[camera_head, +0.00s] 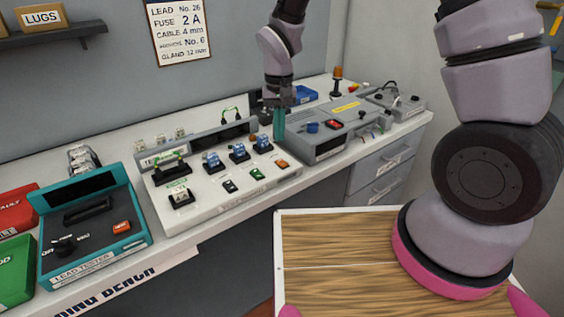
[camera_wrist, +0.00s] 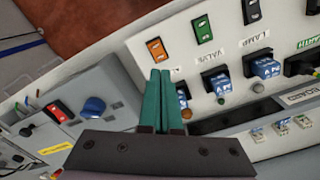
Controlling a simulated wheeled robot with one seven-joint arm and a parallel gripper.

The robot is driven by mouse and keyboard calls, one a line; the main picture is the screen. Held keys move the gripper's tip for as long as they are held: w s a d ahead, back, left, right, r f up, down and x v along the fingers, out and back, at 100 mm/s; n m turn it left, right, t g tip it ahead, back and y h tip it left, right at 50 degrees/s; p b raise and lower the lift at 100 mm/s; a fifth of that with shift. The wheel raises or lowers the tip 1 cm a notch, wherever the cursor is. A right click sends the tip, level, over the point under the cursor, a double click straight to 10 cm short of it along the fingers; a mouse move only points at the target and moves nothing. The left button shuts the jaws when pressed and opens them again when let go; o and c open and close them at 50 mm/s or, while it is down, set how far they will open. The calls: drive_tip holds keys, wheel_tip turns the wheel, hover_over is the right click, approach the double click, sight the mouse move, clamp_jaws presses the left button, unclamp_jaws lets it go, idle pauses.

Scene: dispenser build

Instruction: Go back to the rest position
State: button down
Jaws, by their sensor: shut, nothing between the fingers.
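My gripper (camera_head: 279,124) hangs from my arm over the bench, between the white test panel and the grey machine. In the wrist view its two teal fingers (camera_wrist: 160,90) are shut together with nothing between them. The fingertips are near the orange switch (camera_wrist: 156,49) at the panel's edge; I cannot tell whether they touch anything. The white panel (camera_head: 225,199) carries blue-handled plugs, switches and small labels. The grey machine (camera_head: 319,138) has a red switch and a blue knob.
A teal lead tester (camera_head: 85,235) stands left of the panel, with red (camera_head: 15,211) and green (camera_head: 17,270) bins beyond it. Drawers (camera_head: 384,165) are under the bench at right. A wooden-topped surface (camera_head: 330,250) lies in front, below my arm. A shelf (camera_head: 45,37) is at upper left.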

drive_tip(key=d+r+m+t+y, duration=0.1)
drive_tip(key=d+r+t, duration=0.1)
drive_tip(key=d+r, duration=0.6)
drive_tip(key=d+r+m+t+y, duration=0.15)
drive_tip(key=d+r, duration=0.35)
drive_tip(key=r, duration=0.6)
drive_tip(key=s+d+r+m+t, duration=0.2)
drive_tip(key=s+d+r+t, duration=0.1)
drive_tip(key=s+d+r, duration=0.6)
drive_tip(key=s+r, duration=0.2)
drive_tip(key=s, duration=0.1)
drive_tip(key=shift+s+d+r+t, duration=0.15)
drive_tip(key=shift+d+r+t, duration=0.05)
drive_tip(key=shift+d+t, duration=0.2)
